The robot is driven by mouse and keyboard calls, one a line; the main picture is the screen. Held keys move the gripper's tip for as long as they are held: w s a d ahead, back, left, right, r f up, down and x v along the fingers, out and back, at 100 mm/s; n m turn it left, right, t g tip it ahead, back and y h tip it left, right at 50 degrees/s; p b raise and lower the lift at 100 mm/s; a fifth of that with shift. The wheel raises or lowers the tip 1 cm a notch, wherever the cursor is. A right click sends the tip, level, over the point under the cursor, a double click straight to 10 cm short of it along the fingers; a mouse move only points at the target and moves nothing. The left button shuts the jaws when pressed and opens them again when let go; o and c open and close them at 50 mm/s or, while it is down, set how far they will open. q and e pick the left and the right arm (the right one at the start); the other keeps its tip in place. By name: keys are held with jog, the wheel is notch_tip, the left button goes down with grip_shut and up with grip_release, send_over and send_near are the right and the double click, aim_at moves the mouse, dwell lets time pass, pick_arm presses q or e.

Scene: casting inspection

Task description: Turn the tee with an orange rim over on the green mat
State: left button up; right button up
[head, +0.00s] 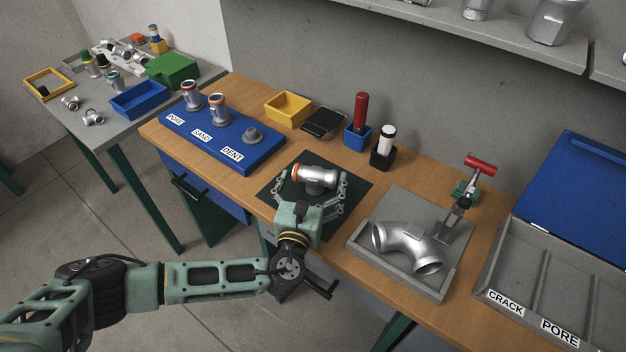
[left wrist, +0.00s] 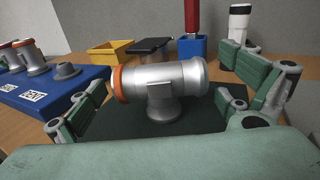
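The tee with an orange rim (head: 316,176) is a silver pipe tee on the dark green mat (head: 350,202). Its main tube lies level with the orange rim at the left end, and its branch points down onto the mat. It also shows in the left wrist view (left wrist: 163,88). My left gripper (head: 313,187) reaches over the mat's near edge. In the left wrist view its fingers (left wrist: 168,105) are spread wide on both sides of the tee, with gaps between them and it. My right gripper is in neither view.
A blue stand (head: 230,157) labelled PORE, SAND and DENT holds castings left of the mat. A grey tray (head: 400,285) with a bent pipe and clamp stands at right. Behind are a yellow bin (head: 288,112), a black device (head: 323,123) and upright red (head: 360,110) and white-topped (head: 386,138) tools.

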pick_arm(q)
jog(key=shift+f, duration=0.2)
jog(key=shift+s+a, duration=0.1)
jog(key=shift+s, duration=0.25)
jog(key=v, duration=1.1)
jog(key=shift+s+r, duration=0.15)
jog(key=shift+r, duration=0.05)
